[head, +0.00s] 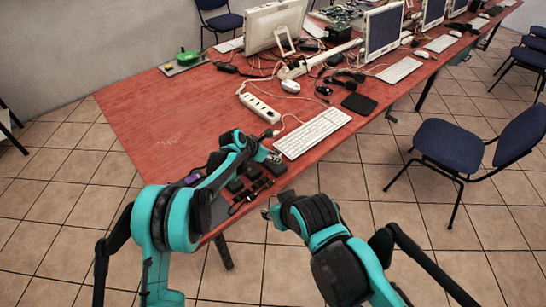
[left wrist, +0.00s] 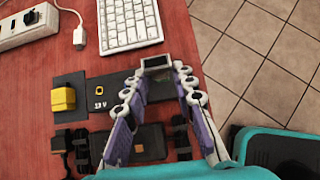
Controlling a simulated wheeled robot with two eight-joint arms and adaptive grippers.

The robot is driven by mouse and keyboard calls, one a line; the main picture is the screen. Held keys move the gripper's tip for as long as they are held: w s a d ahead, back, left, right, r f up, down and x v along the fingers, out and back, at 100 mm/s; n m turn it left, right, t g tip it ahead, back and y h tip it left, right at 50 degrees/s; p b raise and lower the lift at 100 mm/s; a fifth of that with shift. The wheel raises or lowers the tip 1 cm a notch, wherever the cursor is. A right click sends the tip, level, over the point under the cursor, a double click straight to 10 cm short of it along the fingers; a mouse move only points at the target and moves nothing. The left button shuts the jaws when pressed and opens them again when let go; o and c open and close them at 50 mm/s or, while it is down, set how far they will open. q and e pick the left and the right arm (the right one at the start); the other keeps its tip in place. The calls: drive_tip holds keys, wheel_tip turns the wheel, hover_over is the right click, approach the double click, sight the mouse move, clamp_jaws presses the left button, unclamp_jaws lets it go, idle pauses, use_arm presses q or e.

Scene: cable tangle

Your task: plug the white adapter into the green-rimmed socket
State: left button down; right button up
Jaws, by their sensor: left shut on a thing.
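My left gripper (head: 268,152) is low over the table's near edge. In the left wrist view my left gripper (left wrist: 158,82) has its purple-padded fingers on either side of a small block (left wrist: 157,63) with a dark face and pale edges. It is shut on this block; I cannot tell for sure whether it is the white adapter. A green round thing (head: 188,56) on a grey plate (head: 172,70) lies at the table's far left; it may be the green-rimmed socket, but its detail is too small. My right gripper (head: 270,212) is off the table's front edge, its fingers unclear.
A white keyboard (head: 312,133) and a white power strip (head: 259,108) lie beyond the left gripper. A yellow block (left wrist: 63,98) and several black blocks stand near it. Monitors and tangled cables fill the back. The red table's left part (head: 165,125) is clear.

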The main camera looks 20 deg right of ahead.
use_arm(q)
drive_tip(key=shift+f+b, duration=0.9)
drive_tip(key=shift+f, duration=0.2)
idle(0.4)
drive_tip(key=c, duration=1.2)
unclamp_jaws()
drive_tip(key=shift+o, duration=0.2)
drive_tip(key=shift+r, duration=0.1)
drive_tip(key=v, duration=1.2)
